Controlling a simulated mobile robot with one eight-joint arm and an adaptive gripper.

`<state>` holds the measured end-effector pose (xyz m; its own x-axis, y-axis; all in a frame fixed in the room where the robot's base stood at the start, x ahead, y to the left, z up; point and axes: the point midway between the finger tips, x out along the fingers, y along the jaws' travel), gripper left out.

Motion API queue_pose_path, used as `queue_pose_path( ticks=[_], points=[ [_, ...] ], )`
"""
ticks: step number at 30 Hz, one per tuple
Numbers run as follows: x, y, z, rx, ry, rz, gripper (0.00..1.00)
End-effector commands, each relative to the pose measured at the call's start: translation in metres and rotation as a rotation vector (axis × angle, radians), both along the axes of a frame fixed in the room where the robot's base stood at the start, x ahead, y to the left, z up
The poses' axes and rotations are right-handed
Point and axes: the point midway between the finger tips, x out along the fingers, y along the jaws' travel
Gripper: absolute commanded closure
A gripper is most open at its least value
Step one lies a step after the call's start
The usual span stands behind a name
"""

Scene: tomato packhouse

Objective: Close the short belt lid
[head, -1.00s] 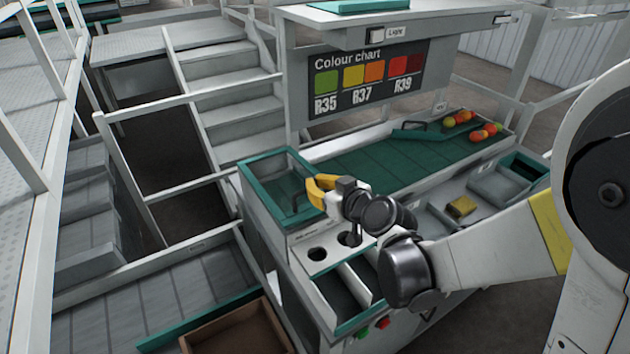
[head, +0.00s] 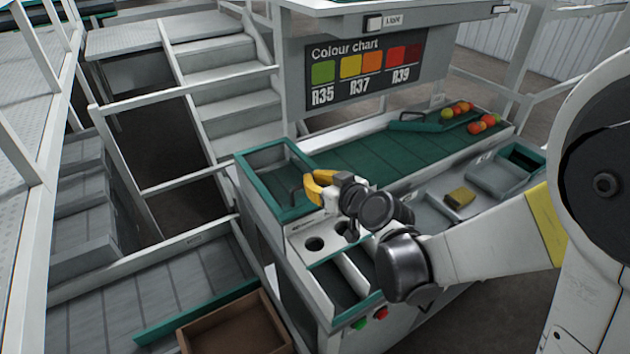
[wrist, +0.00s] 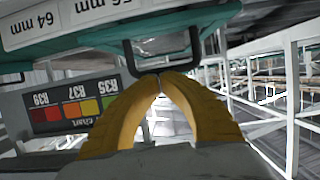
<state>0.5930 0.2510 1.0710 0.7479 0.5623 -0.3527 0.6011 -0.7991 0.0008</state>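The short belt lid (head: 243,172) appears to be the green-framed panel at the left end of the sorting station, with a dark handle (head: 294,194) at its right side. I cannot tell how far it stands open. My gripper (head: 308,187) is beside this handle, its yellow fingers pointing left. In the wrist view the picture is upside down. The fingertips (wrist: 160,77) come together there, right at the crossbar of the black handle (wrist: 133,58). I see nothing clearly held between them, and contact with the bar is hard to judge.
A green belt (head: 375,155) with several tomatoes (head: 483,123) runs right. Two round holes and bins (head: 340,283) lie in front of my gripper. A brown crate (head: 235,325) stands lower left. The colour chart (head: 365,72) rises behind. Railings and steps flank the left.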

Motion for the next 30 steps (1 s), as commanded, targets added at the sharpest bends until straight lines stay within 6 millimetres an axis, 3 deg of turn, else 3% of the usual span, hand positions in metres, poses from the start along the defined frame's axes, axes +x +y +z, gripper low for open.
queue_pose_path(
  ticks=[4,13,21,25,30],
  points=[
    [0.008,0.009,0.038,0.001,-0.002,-0.001,1.00],
    [-0.050,-0.036,0.019,0.001,-0.001,-0.005,1.00],
    [-0.069,-0.050,0.019,-0.003,0.005,-0.001,1.00],
    [-0.060,-0.043,0.041,-0.026,0.038,0.005,1.00],
    [-0.047,-0.034,0.086,-0.071,0.097,0.007,1.00]
  ],
)
